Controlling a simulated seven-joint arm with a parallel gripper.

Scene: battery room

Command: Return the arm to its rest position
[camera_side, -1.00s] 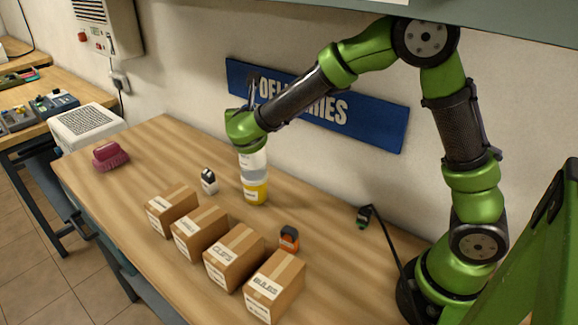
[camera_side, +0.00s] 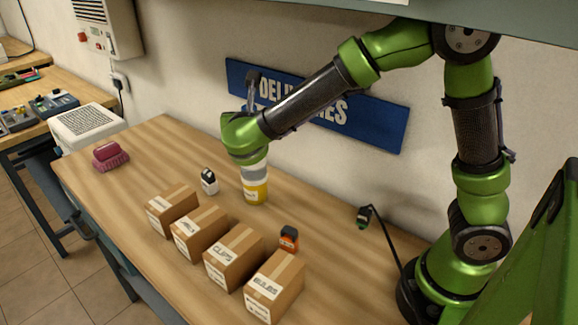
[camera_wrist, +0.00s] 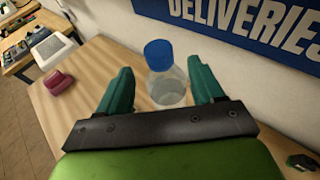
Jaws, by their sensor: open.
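My gripper (camera_wrist: 161,92) is open, with one teal finger on each side of a bottle in the wrist view. The bottle has a blue cap (camera_wrist: 158,55) and a clear body (camera_wrist: 168,88); gaps show between it and the fingers. In the side view, the white and yellow lower part of the bottle (camera_side: 256,192) stands upright on the wooden table (camera_side: 330,235). My gripper (camera_side: 250,168) is above it there and hides its top. My arm stretches from the right side of the table to the bottle.
A small white-and-black bottle (camera_side: 209,182), an orange-and-black item (camera_side: 289,239) and several cardboard boxes (camera_side: 234,257) stand nearby. A pink brush-like object (camera_side: 110,156) is at the left. A blue sign (camera_side: 378,125) hangs behind my arm. A shelf (camera_side: 510,15) runs overhead.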

